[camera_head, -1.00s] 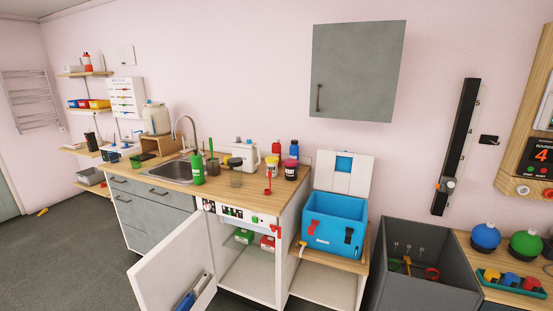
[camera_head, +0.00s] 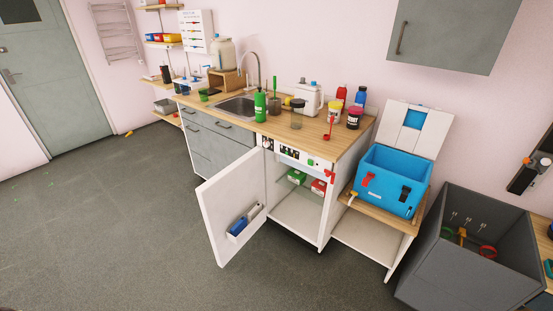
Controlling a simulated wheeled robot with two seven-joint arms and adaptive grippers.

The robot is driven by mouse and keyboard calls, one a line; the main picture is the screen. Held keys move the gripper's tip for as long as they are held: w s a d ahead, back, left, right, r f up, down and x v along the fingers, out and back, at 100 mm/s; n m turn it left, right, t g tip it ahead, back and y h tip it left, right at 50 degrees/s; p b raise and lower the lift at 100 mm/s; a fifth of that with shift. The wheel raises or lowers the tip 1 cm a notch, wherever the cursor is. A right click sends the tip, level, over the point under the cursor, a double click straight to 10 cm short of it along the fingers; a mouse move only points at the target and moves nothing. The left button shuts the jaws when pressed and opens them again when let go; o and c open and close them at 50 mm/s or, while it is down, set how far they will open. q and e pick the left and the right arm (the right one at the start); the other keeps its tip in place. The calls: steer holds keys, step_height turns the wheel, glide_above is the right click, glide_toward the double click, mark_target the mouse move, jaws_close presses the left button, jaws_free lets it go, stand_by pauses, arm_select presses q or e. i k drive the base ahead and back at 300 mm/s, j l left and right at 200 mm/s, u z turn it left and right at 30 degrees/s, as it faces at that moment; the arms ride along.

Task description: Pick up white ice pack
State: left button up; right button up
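I cannot make out a thing that is surely the white ice pack. A blue cooler box (camera_head: 393,182) with red and black latches stands on a low wooden shelf right of the counter. Its white lid (camera_head: 418,128), with a blue panel, is raised, and the box's inside is mostly hidden. A white-and-blue holder (camera_head: 245,220) is on the inner side of the open cabinet door (camera_head: 233,200); its contents are too small to tell. Neither of my grippers shows.
The counter (camera_head: 290,137) carries a sink (camera_head: 238,106), bottles and jars. The cabinet door stands open into the room. A grey bin (camera_head: 470,255) stands right of the cooler.

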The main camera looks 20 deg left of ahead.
mark_target(257, 209)
steer(key=i+j+z, duration=0.25)
steer(key=j, duration=0.7)
steer(key=i+j+z, duration=0.1)
steer(key=j+z, duration=0.15)
steer(key=j, duration=0.7)
steer(key=j+z, duration=0.25)
steer(key=j, duration=0.75)
steer(key=j+z, duration=0.25)
steer(key=j, duration=0.75)
steer(key=k+j+z, duration=0.25)
steer(key=j, duration=0.7)
steer(key=i+l+u, duration=0.25)
steer(key=l, duration=0.35)
steer(key=l+u, duration=0.25)
steer(key=l, duration=0.3)
